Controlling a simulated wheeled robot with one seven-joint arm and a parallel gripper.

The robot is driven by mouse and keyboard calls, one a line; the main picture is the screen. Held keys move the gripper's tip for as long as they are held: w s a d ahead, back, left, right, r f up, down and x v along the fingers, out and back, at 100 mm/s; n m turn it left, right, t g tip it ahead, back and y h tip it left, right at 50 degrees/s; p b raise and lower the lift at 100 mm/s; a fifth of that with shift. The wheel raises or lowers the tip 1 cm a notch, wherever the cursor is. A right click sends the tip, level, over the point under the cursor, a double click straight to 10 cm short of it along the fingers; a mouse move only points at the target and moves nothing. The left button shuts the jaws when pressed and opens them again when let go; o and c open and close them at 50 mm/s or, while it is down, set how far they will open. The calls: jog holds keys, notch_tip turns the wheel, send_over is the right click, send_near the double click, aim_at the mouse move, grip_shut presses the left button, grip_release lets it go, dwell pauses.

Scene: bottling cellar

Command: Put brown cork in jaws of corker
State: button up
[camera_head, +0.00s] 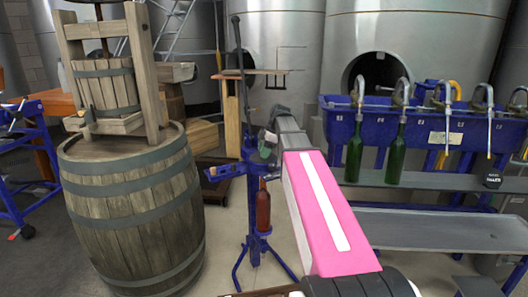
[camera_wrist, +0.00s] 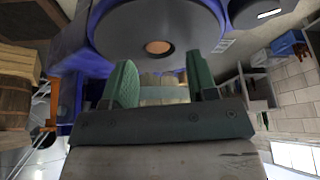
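The corker (camera_head: 252,185) is a blue floor stand with tripod legs and a tall dark lever, left of my arm in the head view. A dark red bottle (camera_head: 263,210) stands upright in it. In the wrist view a dark grey round plate (camera_wrist: 115,32) with a blue surround lies just beyond my fingers. A round brown end, apparently the brown cork (camera_wrist: 158,47), shows at its centre. In the head view my gripper (camera_head: 268,145) is beside the corker's head.
A large barrel (camera_head: 130,205) with a wooden press (camera_head: 104,85) on it stands at left. At right is a blue filler (camera_head: 430,125) with green bottles (camera_head: 354,158) hanging at its spouts, above a grey shelf (camera_head: 440,230). Steel tanks (camera_head: 285,45) line the back.

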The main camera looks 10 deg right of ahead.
jog(key=shift+r, duration=0.1)
jog(key=v, duration=1)
jog(key=shift+r, duration=0.35)
jog(key=shift+d, duration=0.1)
